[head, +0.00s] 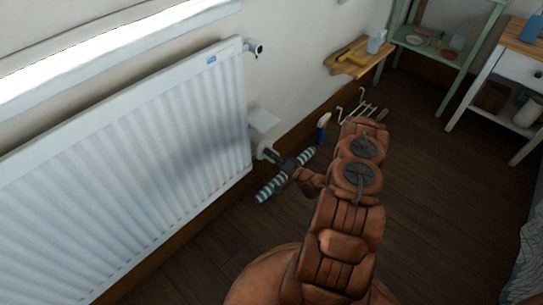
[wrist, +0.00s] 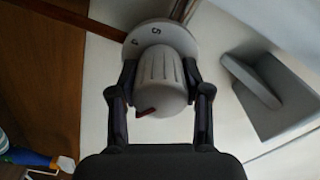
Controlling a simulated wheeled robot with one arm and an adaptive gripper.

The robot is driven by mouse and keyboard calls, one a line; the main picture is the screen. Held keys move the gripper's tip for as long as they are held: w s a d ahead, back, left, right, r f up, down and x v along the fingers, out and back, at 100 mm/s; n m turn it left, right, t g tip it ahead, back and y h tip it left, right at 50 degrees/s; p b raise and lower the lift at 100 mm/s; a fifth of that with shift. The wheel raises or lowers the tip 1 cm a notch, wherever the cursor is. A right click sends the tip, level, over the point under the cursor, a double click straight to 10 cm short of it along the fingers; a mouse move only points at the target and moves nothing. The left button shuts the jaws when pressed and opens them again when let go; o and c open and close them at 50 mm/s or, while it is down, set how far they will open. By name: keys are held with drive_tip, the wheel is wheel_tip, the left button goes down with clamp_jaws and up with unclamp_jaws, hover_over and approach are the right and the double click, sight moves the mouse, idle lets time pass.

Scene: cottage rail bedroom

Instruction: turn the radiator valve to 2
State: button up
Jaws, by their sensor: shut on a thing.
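The radiator valve is a pale ribbed knob (wrist: 160,72) in the wrist view, in front of a round white dial (wrist: 182,36). The dial shows a 5 near its top and another numeral to the left, partly cut off by the knob and hard to read. A red mark sits low on the left of the knob, toward me. My gripper (wrist: 159,88) is shut on the knob, one dark finger on each side. In the head view my gripper (head: 273,156) reaches the valve (head: 262,149) at the lower right end of the white radiator (head: 130,180); its fingers are small there.
A grey angled bracket-like piece (wrist: 252,88) stands right of the knob. A blue-handled tool (head: 323,120) and a wire rack (head: 362,105) are along the wall. A wooden shelf (head: 345,70) holds a hammer. A green shelf unit and white table stand beyond.

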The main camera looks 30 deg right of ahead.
drive_tip(key=shift+a, duration=0.15)
drive_tip(key=o, duration=1.2)
drive_tip(key=shift+c, duration=0.2)
drive_tip(key=shift+s, duration=0.15)
drive_tip(key=shift+s+d, duration=0.25)
drive_tip(key=shift+s, duration=0.05)
drive_tip(key=v, duration=1.1)
